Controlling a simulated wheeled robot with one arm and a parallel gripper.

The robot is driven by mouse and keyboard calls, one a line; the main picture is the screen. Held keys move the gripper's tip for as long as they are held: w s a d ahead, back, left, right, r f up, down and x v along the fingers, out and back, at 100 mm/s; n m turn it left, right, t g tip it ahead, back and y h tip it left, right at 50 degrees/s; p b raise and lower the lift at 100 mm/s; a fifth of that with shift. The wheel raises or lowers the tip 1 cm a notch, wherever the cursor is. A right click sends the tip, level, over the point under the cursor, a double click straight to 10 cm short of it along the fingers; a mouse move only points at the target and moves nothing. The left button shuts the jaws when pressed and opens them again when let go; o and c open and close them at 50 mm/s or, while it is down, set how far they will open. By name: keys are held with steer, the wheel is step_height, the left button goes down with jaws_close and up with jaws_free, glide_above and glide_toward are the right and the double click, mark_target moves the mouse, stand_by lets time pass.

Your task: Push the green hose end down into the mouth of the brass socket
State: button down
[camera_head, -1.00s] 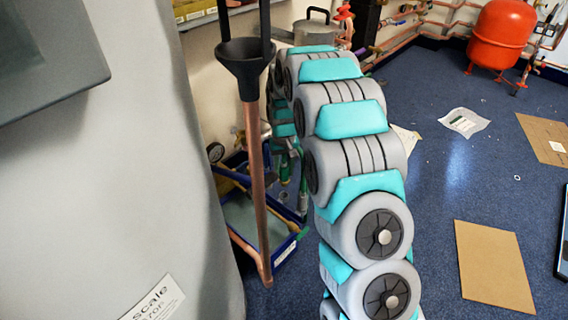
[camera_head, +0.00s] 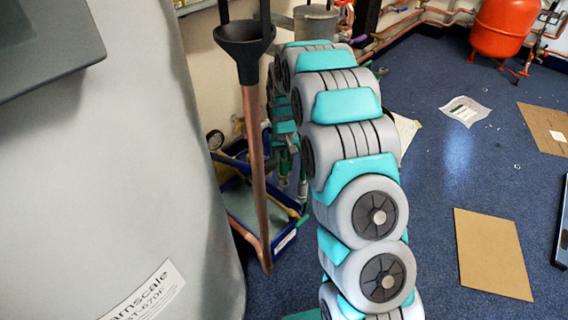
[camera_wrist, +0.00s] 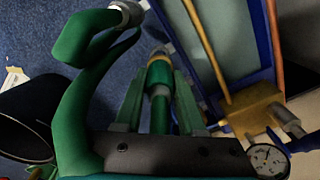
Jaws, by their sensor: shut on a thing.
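In the wrist view my gripper (camera_wrist: 159,105) is shut on the green hose end (camera_wrist: 160,76), a straight green piece with a grey section between the two fingers. A brass-coloured ring (camera_wrist: 158,58) shows at its far end; I cannot tell whether this is part of the hose end or the brass socket. A thick green hose (camera_wrist: 72,110) loops up at the left to a metal fitting (camera_wrist: 128,13). The socket's mouth cannot be made out. In the head view my arm largely hides the gripper.
A blue-rimmed tray (camera_head: 284,243) stands on the floor beside the grey cabinet (camera_head: 150,150). A copper pipe with a black funnel (camera_head: 245,45) rises in front of it. A brass block (camera_wrist: 252,114) and dial gauge (camera_wrist: 268,158) sit right of my gripper. Cardboard (camera_head: 492,254) lies on open floor.

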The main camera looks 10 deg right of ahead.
mark_target(284, 158)
steer(key=shift+f, duration=0.1)
steer(key=shift+f, duration=1.25)
steer(key=shift+f, duration=0.75)
stand_by(0.5)
steer(key=shift+c, duration=2.1)
jaws_free()
step_height(284, 158, up, 8)
steer(key=shift+f, duration=0.1)
steer(key=shift+s, duration=0.1)
